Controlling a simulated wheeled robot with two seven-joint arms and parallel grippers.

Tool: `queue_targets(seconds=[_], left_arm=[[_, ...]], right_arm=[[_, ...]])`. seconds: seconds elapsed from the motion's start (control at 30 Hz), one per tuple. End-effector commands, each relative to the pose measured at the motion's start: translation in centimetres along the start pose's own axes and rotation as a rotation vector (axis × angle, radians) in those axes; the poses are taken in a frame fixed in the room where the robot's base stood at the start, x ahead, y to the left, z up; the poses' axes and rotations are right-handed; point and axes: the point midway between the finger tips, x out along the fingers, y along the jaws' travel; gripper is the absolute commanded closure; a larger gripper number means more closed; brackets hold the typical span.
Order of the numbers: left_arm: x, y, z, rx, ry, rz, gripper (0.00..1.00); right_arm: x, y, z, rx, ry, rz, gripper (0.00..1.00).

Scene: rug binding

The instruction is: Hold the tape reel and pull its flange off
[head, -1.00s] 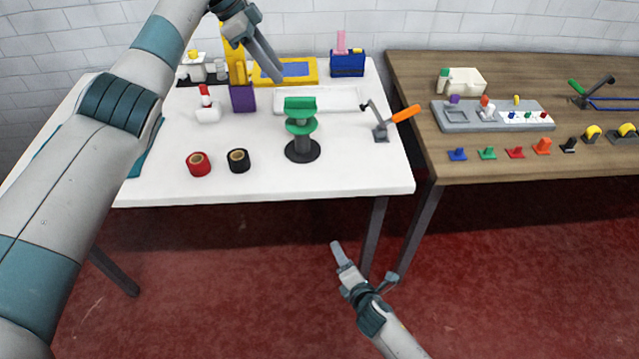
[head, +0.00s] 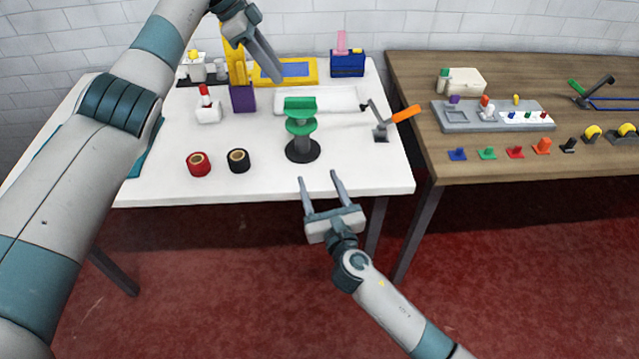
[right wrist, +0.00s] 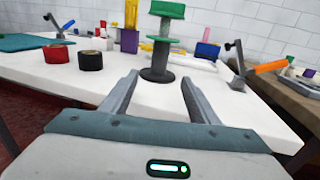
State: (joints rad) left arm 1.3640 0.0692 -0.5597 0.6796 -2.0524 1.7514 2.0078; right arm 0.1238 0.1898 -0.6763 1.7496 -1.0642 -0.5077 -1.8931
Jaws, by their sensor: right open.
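A green reel (head: 301,126) stands upright on a dark post with a round black base (head: 302,151) on the white table; a green block-shaped top (head: 300,104) sits above its green disc. In the right wrist view the reel's green disc (right wrist: 163,42) stands beyond my fingers. My right gripper (head: 318,177) is open and empty at the table's front edge, in front of the stand and apart from it. My left gripper (head: 278,79) hangs behind and left of the reel, touching nothing that I can see; its finger gap is hard to make out.
A red roll (head: 199,164) and a black roll (head: 238,161) lie left of the stand. A lever with an orange handle (head: 405,114) stands to its right. A white tray (head: 342,100) and a purple holder (head: 243,98) are behind. The front right tabletop is clear.

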Motion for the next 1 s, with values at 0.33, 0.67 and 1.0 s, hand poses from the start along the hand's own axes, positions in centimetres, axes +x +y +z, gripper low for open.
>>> queue_targets(seconds=[0.33, 0.67, 1.0], left_arm=[[0.0, 0.0, 0.0, 0.000, 0.000, 0.000, 0.69], [0.0, 0.0, 0.0, 0.000, 0.000, 0.000, 0.69], [0.0, 0.0, 0.0, 0.000, 0.000, 0.000, 0.69]], right_arm=[[0.2, 0.0, 0.0, 0.004, 0.001, 0.000, 0.45], [3.1, 0.0, 0.0, 0.006, 0.001, -0.001, 0.45], [8.6, 0.0, 0.0, 0.005, 0.001, -0.001, 0.45]])
